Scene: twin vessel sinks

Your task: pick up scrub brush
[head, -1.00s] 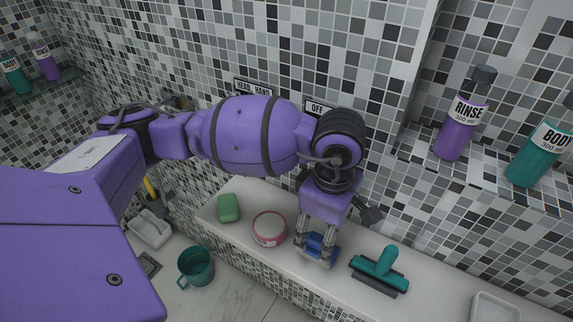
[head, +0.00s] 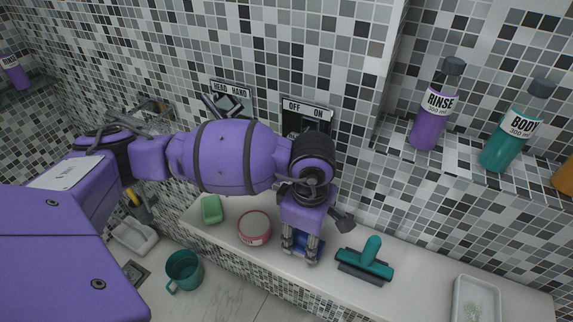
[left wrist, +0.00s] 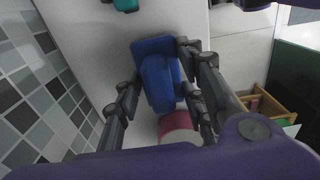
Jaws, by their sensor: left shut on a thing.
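The scrub brush is the blue piece (head: 303,242) on the pale ledge, between the pink-and-white tub (head: 254,228) and the teal squeegee (head: 367,261). My left gripper (head: 300,253) points down over it and is shut on it. In the left wrist view the blue brush (left wrist: 160,78) sits between the gripper's fingers (left wrist: 158,84), with its broad end toward the top. The fingers hide part of the brush in the head view. I cannot tell whether it touches the ledge. My right gripper is not in view.
A green soap bar (head: 211,209) lies on the ledge left of the tub. A white dish (head: 476,300) is at the right. A teal mug (head: 184,271) stands lower left. A tiled shelf above holds a purple RINSE bottle (head: 437,105) and a teal BODY bottle (head: 515,128).

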